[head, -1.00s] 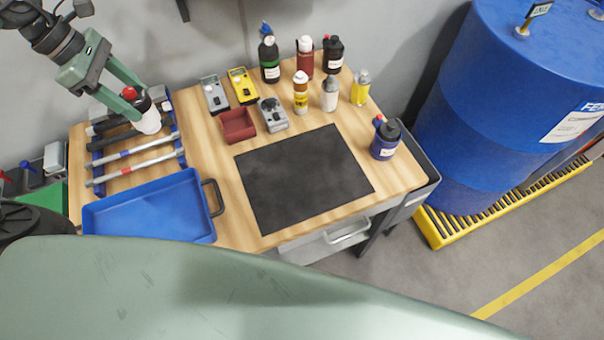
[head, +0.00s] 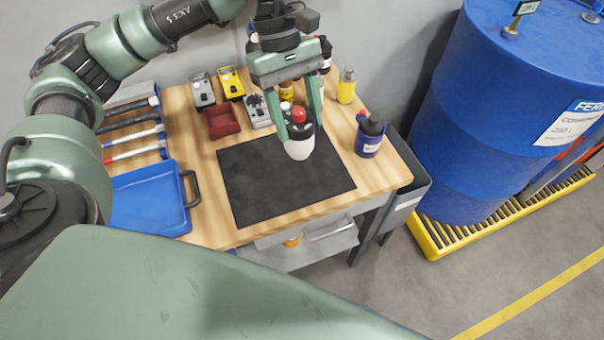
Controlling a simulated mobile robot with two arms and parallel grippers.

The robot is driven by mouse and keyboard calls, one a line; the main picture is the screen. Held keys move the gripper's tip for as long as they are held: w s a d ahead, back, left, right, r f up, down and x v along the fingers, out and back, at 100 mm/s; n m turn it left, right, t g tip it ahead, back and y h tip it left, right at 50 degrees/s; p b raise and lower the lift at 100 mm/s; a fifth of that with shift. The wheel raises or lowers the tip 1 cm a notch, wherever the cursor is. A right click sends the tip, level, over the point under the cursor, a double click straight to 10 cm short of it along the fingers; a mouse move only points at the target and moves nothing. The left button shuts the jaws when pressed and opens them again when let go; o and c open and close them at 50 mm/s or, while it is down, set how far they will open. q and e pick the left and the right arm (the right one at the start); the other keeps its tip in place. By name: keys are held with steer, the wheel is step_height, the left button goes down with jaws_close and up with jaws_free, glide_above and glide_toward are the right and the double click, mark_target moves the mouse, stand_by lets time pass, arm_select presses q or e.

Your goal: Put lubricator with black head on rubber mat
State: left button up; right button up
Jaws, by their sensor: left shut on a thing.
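The lubricator with black head (head: 299,150) has a white body and a red tip. My left gripper (head: 301,127) is shut on it from above, with a finger at each side of its head. It is over the right part of the black rubber mat (head: 255,185), roughly upright. I cannot tell whether its base touches the mat. The mat lies flat on the wooden workbench and is otherwise bare. My right gripper is not in view.
A dark blue bottle (head: 368,142) stands right of the mat. A yellow bottle (head: 346,86), meters and a red tray (head: 221,122) stand behind it; my gripper hides other bottles. A blue tray (head: 150,205) lies left. A blue drum (head: 465,130) stands right of the bench.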

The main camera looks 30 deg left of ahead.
arm_select(q)
steer(key=n+t, duration=0.1)
steer(key=n, duration=0.1)
steer(key=w+a+r+n+b, duration=0.1)
steer(key=n, duration=0.1)
steer(key=w+a+r+n+t+h, duration=0.1)
steer(key=n, duration=0.1)
steer(key=shift+w+a+n+t+b, duration=0.2)
steer(key=shift+w+n+t+b, duration=0.1)
steer(key=shift+n+b, duration=0.1)
steer(key=w+a+r+n+t+b, duration=0.1)
steer(key=a+r+n+t, duration=0.2)
steer(key=n, duration=0.4)
steer(key=shift+y, duration=0.5)
steer(key=f, duration=0.9)
steer(key=f+p, duration=0.1)
steer(key=f, duration=0.9)
steer(key=shift+w+a+f, duration=0.2)
steer(key=shift+f, duration=0.1)
steer(key=shift+f, duration=0.15)
steer(key=o, duration=1.6)
steer(key=shift+c, duration=0.2)
